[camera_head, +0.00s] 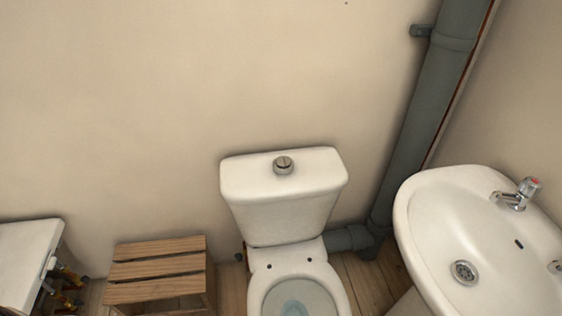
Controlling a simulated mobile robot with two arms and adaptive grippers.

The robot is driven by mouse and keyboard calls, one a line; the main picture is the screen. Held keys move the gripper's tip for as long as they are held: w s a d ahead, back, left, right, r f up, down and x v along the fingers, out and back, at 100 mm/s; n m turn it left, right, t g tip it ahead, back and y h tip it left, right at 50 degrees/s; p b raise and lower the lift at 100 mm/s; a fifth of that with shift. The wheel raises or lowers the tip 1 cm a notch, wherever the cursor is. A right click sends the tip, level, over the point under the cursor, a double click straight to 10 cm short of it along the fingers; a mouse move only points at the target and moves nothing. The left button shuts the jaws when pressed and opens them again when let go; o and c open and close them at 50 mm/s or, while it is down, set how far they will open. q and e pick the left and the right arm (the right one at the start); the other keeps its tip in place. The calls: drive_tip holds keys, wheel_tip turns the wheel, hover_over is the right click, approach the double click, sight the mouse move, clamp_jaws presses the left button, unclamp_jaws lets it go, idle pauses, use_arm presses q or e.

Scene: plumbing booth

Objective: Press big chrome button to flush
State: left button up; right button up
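A chrome button (284,165) sits on top of the white cistern lid (320,163), near its middle. It is round, raised, and has a line across its top. The cistern (285,217) stands against the beige wall, above the toilet bowl (298,290). The bowl is open to view with water in it, and its front is cut off by the picture's lower edge. Neither of my grippers is in view.
A white sink (433,225) with a chrome tap (518,194) stands at the right. A grey pipe (420,120) runs down the wall between it and the toilet. A slatted wooden stool (157,270) and a white unit (28,262) with brass fittings stand left. The space above the cistern is clear.

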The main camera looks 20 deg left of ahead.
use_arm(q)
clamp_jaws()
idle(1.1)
